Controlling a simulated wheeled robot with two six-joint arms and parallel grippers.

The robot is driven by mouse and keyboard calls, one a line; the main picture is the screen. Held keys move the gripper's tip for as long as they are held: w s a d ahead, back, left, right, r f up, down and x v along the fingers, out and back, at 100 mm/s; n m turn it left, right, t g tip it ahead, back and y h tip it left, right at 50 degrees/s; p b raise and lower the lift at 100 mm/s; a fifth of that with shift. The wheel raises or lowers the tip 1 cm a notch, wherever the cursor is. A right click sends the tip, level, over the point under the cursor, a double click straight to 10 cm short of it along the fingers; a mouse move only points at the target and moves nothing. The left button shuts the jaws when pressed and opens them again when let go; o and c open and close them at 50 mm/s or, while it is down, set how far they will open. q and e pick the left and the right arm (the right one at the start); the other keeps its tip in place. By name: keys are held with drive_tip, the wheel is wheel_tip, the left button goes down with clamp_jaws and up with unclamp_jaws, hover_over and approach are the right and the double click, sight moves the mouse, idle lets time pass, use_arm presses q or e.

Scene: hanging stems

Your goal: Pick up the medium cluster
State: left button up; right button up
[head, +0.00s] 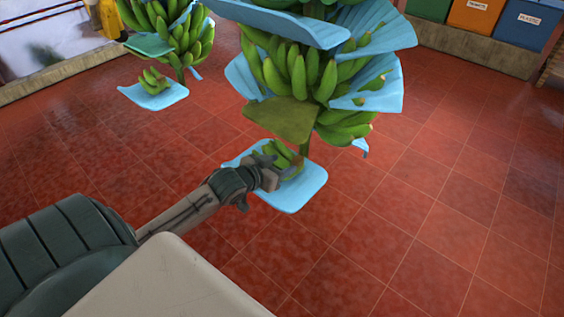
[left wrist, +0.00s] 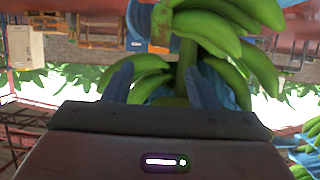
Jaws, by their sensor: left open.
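A stem of green bananas hangs in the middle of the head view, with a big cluster (head: 305,72) between blue sheets. Below it, a smaller cluster (head: 283,152) sits at the stem's lower end over a blue sheet (head: 300,192). I cannot tell for sure which is the medium cluster. My left gripper (head: 280,172) is open at the smaller cluster and partly covers it. In the left wrist view, green bananas (left wrist: 215,35) and a thick green stalk (left wrist: 187,65) show beyond and between my open fingers (left wrist: 160,86). Contact cannot be made out. My right gripper is not in view.
A second hanging stem (head: 180,35) with green clusters and a blue sheet (head: 153,95) is at the upper left. Green, orange and blue bins (head: 527,22) stand at the upper right. The red tiled floor (head: 420,230) is clear at right.

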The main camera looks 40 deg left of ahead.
sight(296, 161)
use_arm(q)
drive_tip(key=x, duration=0.7)
drive_tip(key=shift+w+f, duration=0.15)
drive_tip(key=shift+f, duration=0.4)
clamp_jaws()
drive_tip(key=shift+r, duration=0.15)
